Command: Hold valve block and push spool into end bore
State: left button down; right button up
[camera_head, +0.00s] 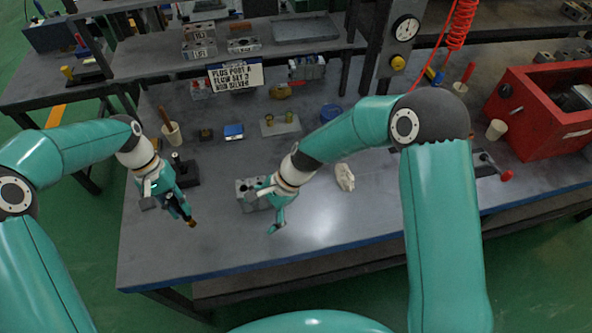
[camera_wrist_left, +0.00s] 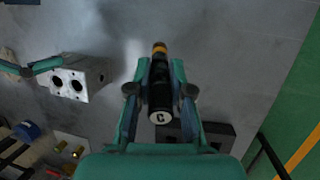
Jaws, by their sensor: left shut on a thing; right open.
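The grey metal valve block (camera_head: 250,194) sits on the bench, with its bored face showing two dark bores in the left wrist view (camera_wrist_left: 80,82). My left gripper (camera_head: 178,205) is shut on a dark spool (camera_head: 190,220) and holds it to the left of the block, apart from it. In the left wrist view the spool (camera_wrist_left: 160,88) has a white end marked C and a brass-coloured far tip, between the fingers (camera_wrist_left: 158,92). My right gripper (camera_head: 272,209) is open at the right side of the block; whether it touches the block I cannot tell.
A black stand (camera_head: 186,173) is behind my left gripper. A crumpled pale cloth (camera_head: 345,177) lies right of my right gripper. A blue-topped box (camera_head: 234,132), a brass-fitted plate (camera_head: 280,125) and a red bin (camera_head: 540,110) stand further back. The bench front is clear.

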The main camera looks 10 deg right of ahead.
jog(key=w+a+r+m+y, duration=0.2)
jog(key=w+a+r, duration=0.2)
jog(key=r, duration=0.5)
jog(key=w+a+r+m+y, duration=0.25)
jog(key=w+a+r, duration=0.25)
jog(key=r, duration=0.3)
jog(key=d+f+m+t+y, duration=0.1)
jog(key=d+f, duration=0.7)
jog(key=d, duration=0.2)
jog(key=d+f+m+y, duration=0.1)
jog(key=d+f+y, duration=0.1)
jog(key=d+f, duration=0.65)
jog(key=shift+n+h, duration=0.25)
jog(key=shift+h, duration=0.1)
jog(key=x, duration=0.9)
jog(key=shift+a+r, duration=0.3)
jog(key=shift+a, duration=0.1)
grip_shut()
